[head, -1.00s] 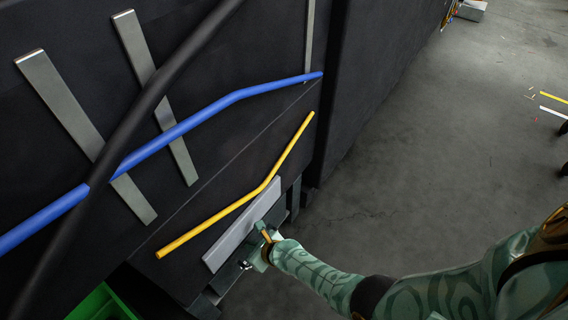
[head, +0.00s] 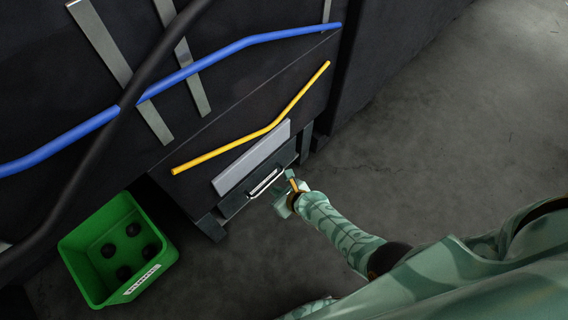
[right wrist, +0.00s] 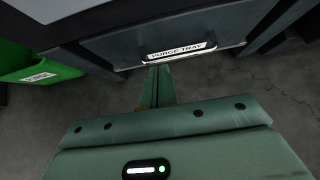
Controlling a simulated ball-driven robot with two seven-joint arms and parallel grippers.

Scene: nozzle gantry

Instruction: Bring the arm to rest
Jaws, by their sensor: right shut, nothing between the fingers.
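My right gripper (head: 291,184) is in the head view, just in front of and to the right of a drawer with a light handle strip (head: 265,183). In the right wrist view its fingers (right wrist: 157,82) are closed together and hold nothing. Their tips point at the drawer front, just below a label that reads "PURGE TRAY" (right wrist: 180,51). I cannot tell whether the tips touch it. My right arm (head: 340,234) reaches in from the lower right. My left gripper is not in view.
A green bin (head: 75,255) with several dark round spots inside stands at the lower left. A yellow bar (head: 222,149), a blue pipe (head: 190,72) and a black hose (head: 82,160) run along the dark machine. Open grey floor (head: 430,130) lies to the right.

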